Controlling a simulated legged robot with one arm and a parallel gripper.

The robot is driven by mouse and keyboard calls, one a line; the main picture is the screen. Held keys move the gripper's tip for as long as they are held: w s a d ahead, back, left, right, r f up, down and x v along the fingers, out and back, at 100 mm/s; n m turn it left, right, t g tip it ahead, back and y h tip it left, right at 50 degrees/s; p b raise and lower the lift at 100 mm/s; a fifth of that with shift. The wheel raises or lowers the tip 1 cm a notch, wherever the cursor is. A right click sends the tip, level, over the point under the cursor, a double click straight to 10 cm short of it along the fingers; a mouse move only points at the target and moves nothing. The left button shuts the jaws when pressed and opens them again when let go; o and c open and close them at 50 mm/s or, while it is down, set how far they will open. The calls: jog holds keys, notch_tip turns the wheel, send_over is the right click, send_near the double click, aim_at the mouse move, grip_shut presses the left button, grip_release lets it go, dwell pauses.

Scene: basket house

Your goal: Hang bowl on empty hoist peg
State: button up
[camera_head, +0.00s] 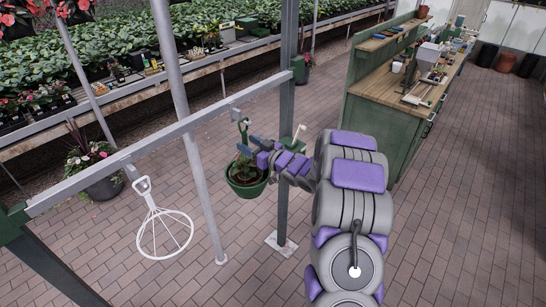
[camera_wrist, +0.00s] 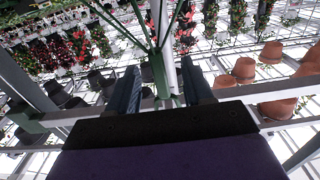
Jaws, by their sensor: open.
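The bowl (camera_head: 246,187) is a green hanging planter with a leafy plant in it. It hangs upright below the grey rail (camera_head: 200,118) by a green hanger (camera_head: 244,132), at a small peg (camera_head: 235,115) on the rail. My gripper (camera_head: 251,148) is at the hanger, above the bowl's rim. In the wrist view, my gripper's two dark fingers (camera_wrist: 161,92) stand apart, with the green hanger stem (camera_wrist: 158,78) between them. Whether either finger touches the stem cannot be told.
A grey post (camera_head: 287,130) stands just behind my gripper, and a slanting pole (camera_head: 185,130) crosses left of the bowl. A green workbench (camera_head: 375,110) stands at the right. Plant benches line the back left. The brick floor (camera_head: 455,200) at right is clear.

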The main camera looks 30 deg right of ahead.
jog(key=s+d+f+m+g+h+b, duration=0.1)
jog(key=s+d+f+g+h+b, duration=0.15)
jog(key=s+g+h, duration=0.4)
jog(key=s+d+f+m+g+h+b, duration=0.1)
jog(key=s+d+m+h+b, duration=0.2)
jog(key=s, duration=0.7)
jog(key=s+a+f+g+y+b, duration=0.1)
jog(key=s+a+g+b, duration=0.1)
jog(key=s+a, duration=0.6)
jog(key=s+a+f+g+y+b, duration=0.1)
jog(key=s+a+g, duration=0.4)
jog(key=s, duration=1.1)
jog(key=s+a+f+g+y+b, duration=0.1)
jog(key=s+a+f+g+b, duration=0.2)
jog(key=s+a, duration=0.8)
jog(key=shift+s+f+g+b, duration=0.2)
jog(key=shift+s+g+b, duration=0.25)
jog(key=shift+g+b, duration=0.25)
